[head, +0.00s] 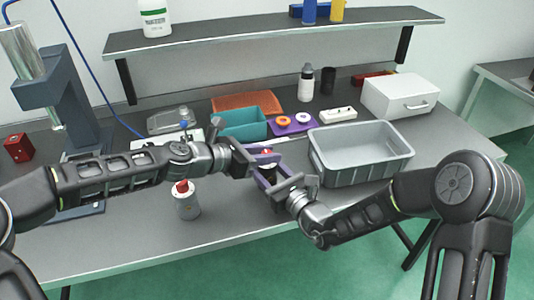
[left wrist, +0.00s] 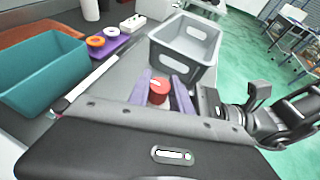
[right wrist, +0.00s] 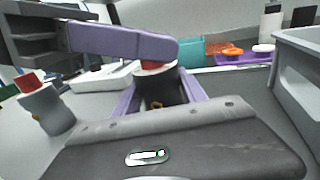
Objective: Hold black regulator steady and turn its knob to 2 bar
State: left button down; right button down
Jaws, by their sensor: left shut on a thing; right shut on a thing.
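The black regulator (right wrist: 160,92) stands upright on the grey bench, its body between the purple fingers of my right gripper (right wrist: 165,95), which is shut on it. In the head view my right gripper (head: 270,177) comes in from the lower right. The red knob (left wrist: 159,86) is on top of the regulator. My left gripper (left wrist: 160,92) is shut on the knob, with a purple finger on either side. In the head view my left gripper (head: 264,156) reaches in above the right one. The fingers hide much of the regulator, and I cannot read any pressure value.
A grey can with a red top (head: 186,203) stands to the left. A teal bin (head: 240,124), a purple tray (head: 292,128) with rings, and a grey crate (head: 360,176) stand behind and right. A press (head: 45,95) is at far left. The front bench edge is clear.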

jog(key=shift+a, duration=0.15)
pick_arm(q)
jog(key=c, duration=1.2)
grip_release()
jog(key=shift+o, duration=0.2)
jog(key=shift+a, duration=0.1)
jog(key=shift+s+a+r, duration=0.2)
jog(key=shift+a, duration=0.25)
jog(key=v, duration=1.1)
jog(key=shift+s, duration=0.15)
jog(key=shift+d+f, duration=0.1)
jog(key=shift+d, duration=0.1)
pick_arm(e)
jog(key=c, duration=0.6)
grip_release()
